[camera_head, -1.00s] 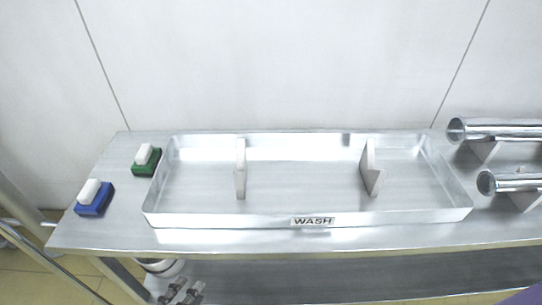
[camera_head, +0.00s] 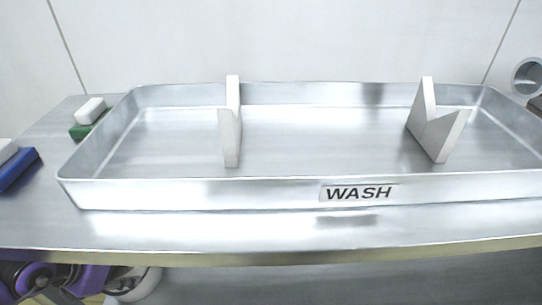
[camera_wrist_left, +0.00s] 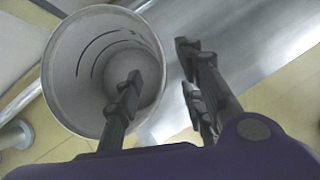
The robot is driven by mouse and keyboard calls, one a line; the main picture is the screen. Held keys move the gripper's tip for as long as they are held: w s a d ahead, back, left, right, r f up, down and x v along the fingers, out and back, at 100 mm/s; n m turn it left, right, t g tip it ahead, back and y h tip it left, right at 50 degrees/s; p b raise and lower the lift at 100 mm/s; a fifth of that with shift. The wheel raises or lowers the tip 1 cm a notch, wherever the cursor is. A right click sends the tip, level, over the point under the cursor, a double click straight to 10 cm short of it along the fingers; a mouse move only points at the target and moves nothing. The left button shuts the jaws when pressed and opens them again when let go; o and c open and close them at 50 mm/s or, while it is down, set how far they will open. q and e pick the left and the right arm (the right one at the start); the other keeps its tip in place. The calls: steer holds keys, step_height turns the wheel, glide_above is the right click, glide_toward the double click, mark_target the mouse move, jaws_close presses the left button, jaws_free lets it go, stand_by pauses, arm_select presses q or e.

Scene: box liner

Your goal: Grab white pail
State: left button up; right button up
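The white pail (camera_wrist_left: 62,75) fills the upper left of the left wrist view, and I look down into its open mouth. In the head view only a part of the pail (camera_head: 140,287) shows at the bottom left, below the front edge of the table. My left gripper (camera_wrist_left: 158,68) is open at the pail's rim. One finger overlaps the pail's mouth and the other is outside its right side. I cannot tell whether either finger touches the wall. My right gripper is in neither current view.
A metal table (camera_head: 250,238) carries a metal tray labelled WASH (camera_head: 220,192) with two pale upright supports. A green-based brush (camera_head: 90,112) and a blue-based brush (camera_head: 17,172) lie left of the tray. A metal tube (camera_head: 527,76) is at the right.

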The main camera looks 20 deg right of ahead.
mark_target(145, 270)
arm_select(q)
steer(key=shift+b+x, duration=0.35)
steer(key=shift+x, duration=0.5)
steer(key=b+x, duration=0.1)
steer(key=x, duration=0.1)
steer(key=b+x, duration=0.2)
steer(key=shift+w+a+f, duration=0.1)
steer(key=shift+w+f, duration=0.05)
steer(key=shift+w, duration=0.25)
arm_select(e)
steer(key=x, duration=0.3)
steer(key=shift+w, duration=0.15)
arm_select(q)
steer(key=shift+c, duration=0.5)
jaws_close()
arm_select(e)
steer(key=shift+f, duration=0.1)
